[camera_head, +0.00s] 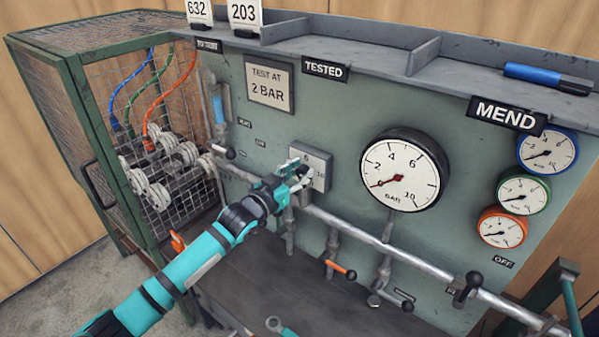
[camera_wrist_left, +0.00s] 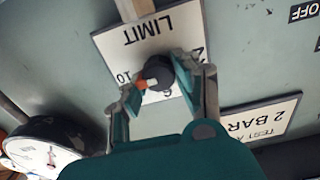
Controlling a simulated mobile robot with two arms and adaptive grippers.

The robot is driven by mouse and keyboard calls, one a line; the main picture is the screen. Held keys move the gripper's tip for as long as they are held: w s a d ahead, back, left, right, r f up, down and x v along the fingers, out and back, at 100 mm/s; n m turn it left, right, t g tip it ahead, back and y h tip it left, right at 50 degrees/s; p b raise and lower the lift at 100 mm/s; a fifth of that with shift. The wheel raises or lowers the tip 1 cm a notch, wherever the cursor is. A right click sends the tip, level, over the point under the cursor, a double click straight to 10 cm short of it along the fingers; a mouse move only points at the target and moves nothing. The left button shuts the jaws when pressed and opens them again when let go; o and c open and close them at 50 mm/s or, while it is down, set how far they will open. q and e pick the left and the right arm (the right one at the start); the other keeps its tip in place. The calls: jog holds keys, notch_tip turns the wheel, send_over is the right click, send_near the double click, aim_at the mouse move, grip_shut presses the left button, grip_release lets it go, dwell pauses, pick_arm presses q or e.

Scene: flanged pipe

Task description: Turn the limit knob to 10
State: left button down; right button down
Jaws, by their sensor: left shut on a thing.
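The limit plate (camera_head: 318,160) is a pale square on the green panel. In the left wrist view it appears upside down (camera_wrist_left: 120,47), with "LIMIT" and some numerals showing. The dark limit knob (camera_wrist_left: 158,72) sits on it, with an orange mark (camera_wrist_left: 141,84) on its left side, close to the printed 10. I cannot tell whether the mark lines up exactly with 10. My left gripper (camera_head: 297,176) reaches the plate. Its fingers (camera_wrist_left: 160,82) are shut on the knob, one on each side. In the head view the gripper hides the knob.
A large gauge (camera_head: 402,172) is right of the plate, its red needle at the lower left. Pipes with valve handles (camera_head: 340,270) run below. A mesh cage (camera_head: 150,150) stands at left. Three small gauges (camera_head: 525,195) are at right. A shelf (camera_head: 380,45) tops the panel.

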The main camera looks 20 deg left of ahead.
pick_arm(q)
jog(key=shift+f, duration=0.2)
jog(key=c, duration=1.3)
grip_release()
jog(key=o, duration=0.3)
jog(key=shift+r, duration=0.15)
jog(key=shift+o, duration=0.2)
jog(key=v, duration=1.2)
